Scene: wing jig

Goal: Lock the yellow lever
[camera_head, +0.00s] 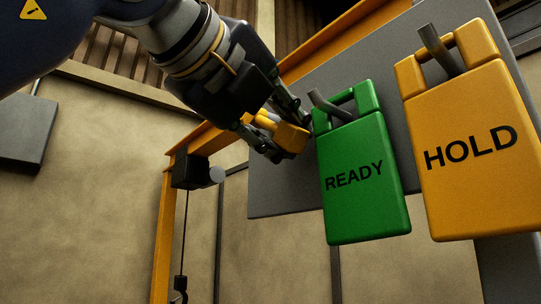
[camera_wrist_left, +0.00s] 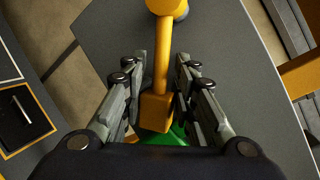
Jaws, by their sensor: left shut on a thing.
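The yellow lever (camera_head: 291,137) is on the grey panel (camera_head: 262,188), left of the green READY tag. In the left wrist view the lever (camera_wrist_left: 162,60) runs from a round yellow hub (camera_wrist_left: 168,7) at the top down to a thicker block end (camera_wrist_left: 157,109). My left gripper (camera_head: 284,132) is shut on the lever, with its fingers on either side of the block end. In the left wrist view the left gripper (camera_wrist_left: 158,82) reaches along the lever. The lever's hub is mostly hidden in the head view. My right gripper is in neither view.
A green READY tag (camera_head: 362,185) hangs on a grey peg just right of my left gripper; its edge (camera_wrist_left: 172,137) shows below the lever's block end. A yellow HOLD tag (camera_head: 472,150) hangs farther right. An orange frame post (camera_head: 162,235) and dark hoist (camera_head: 190,172) stand at left.

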